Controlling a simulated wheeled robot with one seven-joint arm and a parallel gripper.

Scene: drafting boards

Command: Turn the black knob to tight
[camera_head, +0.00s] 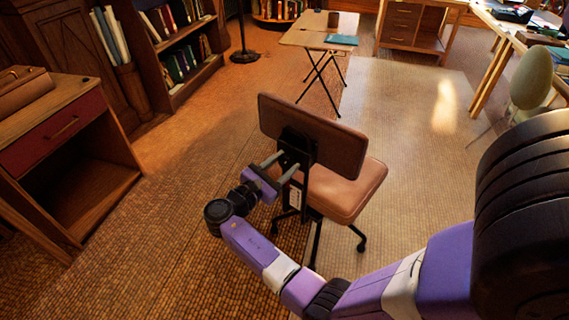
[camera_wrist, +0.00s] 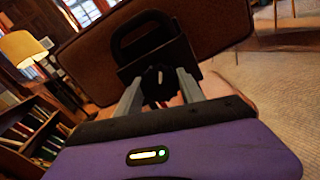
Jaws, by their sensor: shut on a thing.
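The black knob (camera_wrist: 156,84) sits on the back of the chair's backrest bracket, with a pale mark on its face. My gripper (camera_wrist: 160,77) has one finger on each side of it and is shut on it. In the head view my gripper (camera_head: 286,163) reaches the bracket from the left, behind the chair. The knob itself cannot be made out there. The brown office chair (camera_head: 343,189) stands upright with its backrest (camera_head: 335,143) toward me. I cannot read the knob's setting.
A wooden desk with a red drawer (camera_head: 52,139) stands at the left. A folding drafting table (camera_head: 307,38) is beyond the chair. Bookshelves (camera_head: 183,48) line the back left. A pale chair (camera_head: 529,78) is at the right. The floor around the brown chair is clear.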

